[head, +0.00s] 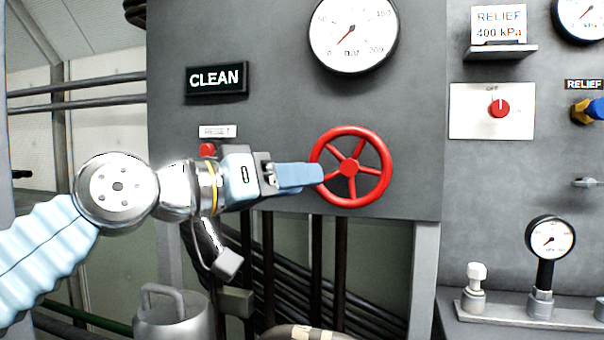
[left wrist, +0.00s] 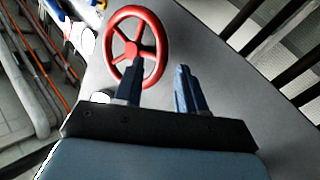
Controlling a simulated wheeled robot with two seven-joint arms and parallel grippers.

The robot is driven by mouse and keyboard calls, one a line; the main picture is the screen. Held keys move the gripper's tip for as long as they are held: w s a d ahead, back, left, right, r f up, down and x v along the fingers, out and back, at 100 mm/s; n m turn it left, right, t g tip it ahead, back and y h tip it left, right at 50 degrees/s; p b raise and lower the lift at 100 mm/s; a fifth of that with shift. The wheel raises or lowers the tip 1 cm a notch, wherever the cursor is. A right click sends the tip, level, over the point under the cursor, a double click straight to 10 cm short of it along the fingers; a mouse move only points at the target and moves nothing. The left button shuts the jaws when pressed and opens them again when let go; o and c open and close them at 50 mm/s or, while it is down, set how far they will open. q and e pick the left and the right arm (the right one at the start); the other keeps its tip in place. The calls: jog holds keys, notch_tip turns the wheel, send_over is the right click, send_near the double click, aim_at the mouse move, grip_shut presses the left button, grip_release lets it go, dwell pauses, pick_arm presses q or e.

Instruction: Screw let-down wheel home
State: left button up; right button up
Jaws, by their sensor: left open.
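The red five-spoked let-down wheel (head: 349,167) is mounted on the grey panel, below a large gauge. My left gripper (head: 319,174) reaches in from the left, with its blue fingers at the left side of the wheel's rim. In the left wrist view the wheel (left wrist: 132,49) lies up and to the left of the open left gripper (left wrist: 160,67). One finger overlaps the near part of the rim there, and the other stands clear over bare panel. Whether a finger touches the rim cannot be told. My right gripper is not in view.
A large gauge (head: 353,30) is above the wheel, and a CLEAN sign (head: 217,79) is at upper left. A red button (head: 208,150) sits just above my left wrist. A white switch plate (head: 491,111) is to the right. A metal can (head: 172,317) stands below my arm.

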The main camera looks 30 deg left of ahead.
pick_arm(q)
jog(key=shift+x, duration=0.75)
grip_shut()
jog(key=shift+r, duration=0.1)
